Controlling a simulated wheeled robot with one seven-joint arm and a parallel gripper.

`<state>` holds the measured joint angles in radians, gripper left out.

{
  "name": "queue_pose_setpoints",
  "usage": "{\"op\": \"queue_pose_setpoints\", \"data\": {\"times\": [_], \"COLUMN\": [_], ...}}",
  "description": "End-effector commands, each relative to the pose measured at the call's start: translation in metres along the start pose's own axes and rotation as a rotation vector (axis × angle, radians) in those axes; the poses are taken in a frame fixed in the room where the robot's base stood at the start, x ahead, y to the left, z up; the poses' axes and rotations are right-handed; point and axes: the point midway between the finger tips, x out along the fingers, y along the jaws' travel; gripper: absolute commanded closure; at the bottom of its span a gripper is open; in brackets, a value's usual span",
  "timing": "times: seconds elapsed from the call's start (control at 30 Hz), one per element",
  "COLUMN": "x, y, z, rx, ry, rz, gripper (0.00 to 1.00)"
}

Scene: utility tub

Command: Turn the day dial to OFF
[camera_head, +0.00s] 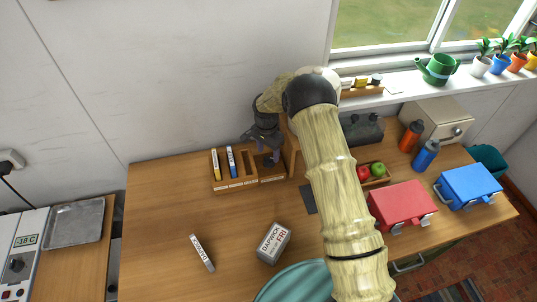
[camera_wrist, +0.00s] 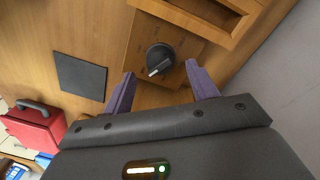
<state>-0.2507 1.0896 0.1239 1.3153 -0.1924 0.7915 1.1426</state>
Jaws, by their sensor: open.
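The day dial (camera_wrist: 160,57) is a round black knob with a pale pointer mark, set on a wooden panel in the wrist view. Its labels are too small to read, so I cannot tell its setting. My gripper (camera_wrist: 161,70) is open, with one purple finger on each side of the dial in the picture. I cannot tell whether either finger touches it. In the head view my gripper (camera_head: 264,147) hangs over the right end of the wooden rack (camera_head: 236,184), and the dial is not clearly visible there.
A yellow and a blue slip stand in the rack. A grey block marked FRI (camera_head: 273,243) and a white name plate (camera_head: 202,253) lie on the table. A dark square pad (camera_wrist: 80,77), red box (camera_head: 402,205) and blue box (camera_head: 468,187) sit to the right.

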Motion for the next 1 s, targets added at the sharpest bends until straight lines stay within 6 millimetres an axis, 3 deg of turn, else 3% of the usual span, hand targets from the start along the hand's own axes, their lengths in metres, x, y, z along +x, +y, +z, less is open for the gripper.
{"op": "queue_pose_setpoints", "data": {"times": [0.3, 0.6, 0.83, 1.0], "x": [0.035, 0.038, 0.038, 0.038], "y": [0.000, 0.000, 0.000, 0.000], "z": [0.000, 0.000, 0.000, 0.000], "rx": [0.000, 0.000, 0.000, -0.003], "ry": [0.000, 0.000, 0.000, 0.000], "rz": [0.000, -0.001, -0.001, -0.001], "gripper": [0.42, 0.42, 0.85, 0.85]}}
